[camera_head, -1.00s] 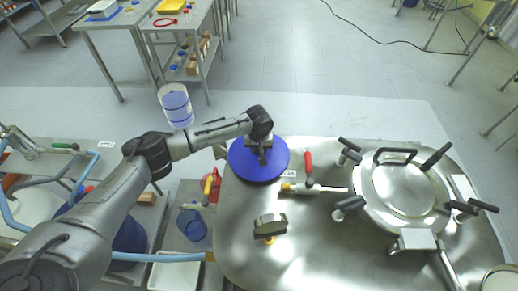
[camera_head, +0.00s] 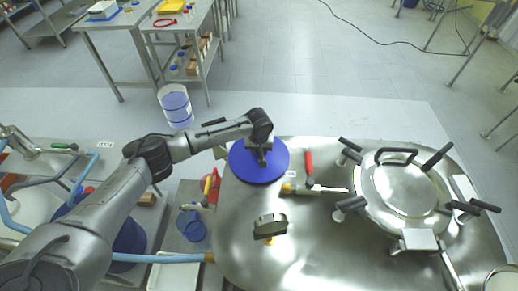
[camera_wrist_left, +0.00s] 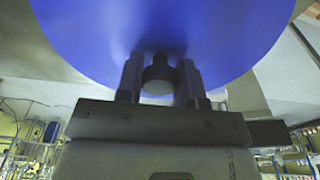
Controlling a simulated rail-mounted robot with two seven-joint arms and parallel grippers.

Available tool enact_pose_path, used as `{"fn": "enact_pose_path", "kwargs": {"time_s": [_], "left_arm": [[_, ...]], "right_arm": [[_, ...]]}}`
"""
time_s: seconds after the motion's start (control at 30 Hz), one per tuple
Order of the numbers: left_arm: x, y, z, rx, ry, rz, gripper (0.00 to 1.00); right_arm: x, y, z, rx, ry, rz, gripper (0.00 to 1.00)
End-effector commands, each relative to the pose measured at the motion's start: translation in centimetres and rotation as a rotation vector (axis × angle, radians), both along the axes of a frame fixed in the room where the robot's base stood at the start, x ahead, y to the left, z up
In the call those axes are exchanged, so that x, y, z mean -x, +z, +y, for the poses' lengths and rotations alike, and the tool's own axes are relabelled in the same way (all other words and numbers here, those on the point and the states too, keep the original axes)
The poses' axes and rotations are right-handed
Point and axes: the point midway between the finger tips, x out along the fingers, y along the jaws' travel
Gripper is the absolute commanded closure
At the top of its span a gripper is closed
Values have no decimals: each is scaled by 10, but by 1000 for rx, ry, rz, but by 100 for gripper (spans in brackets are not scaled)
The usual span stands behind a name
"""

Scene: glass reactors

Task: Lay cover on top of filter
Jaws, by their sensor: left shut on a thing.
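The cover is a round blue disc (camera_head: 242,170) in the head view, over the far left corner of the steel reactor top. My left gripper (camera_head: 262,156) is shut on the cover's dark central knob and holds it from above. In the left wrist view the blue disc (camera_wrist_left: 90,35) fills the upper part, with the knob between the two fingers (camera_wrist_left: 160,80). I cannot tell how high the disc is above the surface below. I cannot make out the filter for certain. My right gripper is not in view.
A clear container with blue contents (camera_head: 175,107) is beyond my left arm. A blue tub (camera_head: 130,240) lies at the left.

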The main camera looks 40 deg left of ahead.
Motion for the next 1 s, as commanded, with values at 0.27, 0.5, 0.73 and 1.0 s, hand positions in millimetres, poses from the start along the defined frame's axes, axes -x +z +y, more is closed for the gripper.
{"fn": "enact_pose_path", "kwargs": {"time_s": [0.27, 0.5, 0.73, 1.0], "left_arm": [[0, -6, 0, 0, 0, 0, 98], [0, -5, 0, 0, 0, 0, 44], [0, -5, 0, 0, 0, 0, 36], [1, 11, 0, 0, 1, -1, 36]], "right_arm": [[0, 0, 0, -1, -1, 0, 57], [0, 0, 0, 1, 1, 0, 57], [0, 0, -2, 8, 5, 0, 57], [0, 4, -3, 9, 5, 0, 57]]}}
